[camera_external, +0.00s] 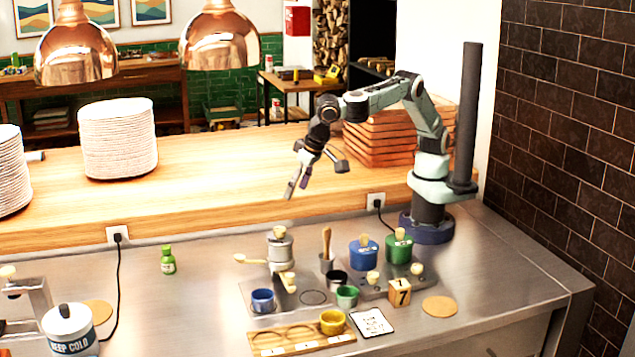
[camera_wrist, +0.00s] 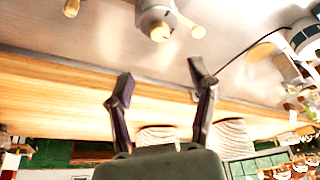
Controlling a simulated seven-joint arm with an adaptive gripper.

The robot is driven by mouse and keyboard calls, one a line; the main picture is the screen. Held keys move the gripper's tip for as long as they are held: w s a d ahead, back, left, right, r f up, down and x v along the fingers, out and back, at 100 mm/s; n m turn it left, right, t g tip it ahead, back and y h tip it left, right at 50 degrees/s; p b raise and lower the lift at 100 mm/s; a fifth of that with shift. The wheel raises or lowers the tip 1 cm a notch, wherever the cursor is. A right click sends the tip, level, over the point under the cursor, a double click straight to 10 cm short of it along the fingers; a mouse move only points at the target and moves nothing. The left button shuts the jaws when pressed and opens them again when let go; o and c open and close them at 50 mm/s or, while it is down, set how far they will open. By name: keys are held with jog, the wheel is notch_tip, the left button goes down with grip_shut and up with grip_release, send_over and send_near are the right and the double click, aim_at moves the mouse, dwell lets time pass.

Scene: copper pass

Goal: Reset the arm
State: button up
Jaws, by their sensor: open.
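My gripper (camera_external: 298,185) hangs in the air at the end of my raised arm, above the steel counter's back part and in front of the wooden ledge in the outside view. It points down and to the left. In the wrist view my gripper (camera_wrist: 160,82) shows two dark fingers spread well apart with nothing between them. The gripper is open and empty and touches nothing that I can see.
A grey grinder-like device (camera_external: 280,250), a blue canister (camera_external: 363,254), a green canister (camera_external: 398,250) and a wooden tray (camera_external: 300,338) with a yellow cup (camera_external: 332,322) stand below. A green bottle (camera_external: 168,262) stands left. Stacked plates (camera_external: 118,140) sit on the ledge. The counter's left middle is clear.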

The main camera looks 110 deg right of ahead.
jog(key=shift+r, duration=0.1)
dwell(0.3)
jog(key=s+d+r+m+t, duration=0.1)
jog(key=d+r+m, duration=0.2)
jog(key=d+r, duration=1.05)
jog(key=s+d+n+y, duration=0.1)
jog(key=s+d, duration=0.8)
jog(key=s+d+f+n+y, duration=0.1)
jog(key=s+f+n, duration=0.2)
jog(key=s, duration=0.7)
jog(key=s+a+f+n+g+y, duration=0.2)
jog(key=s+a+f+n+g, duration=0.2)
jog(key=s+f+n, duration=0.5)
jog(key=s+a+f, duration=0.1)
jog(key=s+f, duration=0.2)
jog(key=shift+s, duration=0.25)
